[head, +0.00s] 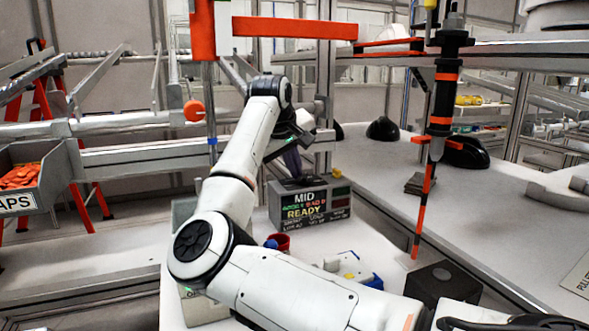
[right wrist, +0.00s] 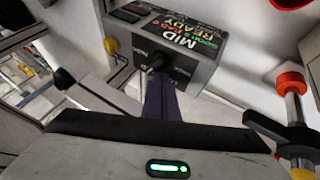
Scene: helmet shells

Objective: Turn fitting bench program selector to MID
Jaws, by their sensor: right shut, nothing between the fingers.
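The fitting bench program box (head: 309,205) is a grey unit on the white bench in the middle of the head view. Its screen reads MID with READY below. In the right wrist view the box (right wrist: 203,40) appears tilted, and its dark selector knob (right wrist: 156,62) sits on the front face. My right gripper (head: 294,170) is over the top of the box in the head view. In the right wrist view its dark purple fingers (right wrist: 161,84) are shut and empty, tips close to the knob; I cannot tell whether they touch. My left gripper is out of view.
A red cup (head: 279,241) and a white-and-blue item (head: 352,267) are on the bench near my right arm. A black and orange tool (head: 440,100) hangs at right. Black helmet shells (head: 383,129) sit on the rear table. A bin of orange parts (head: 30,176) is at left.

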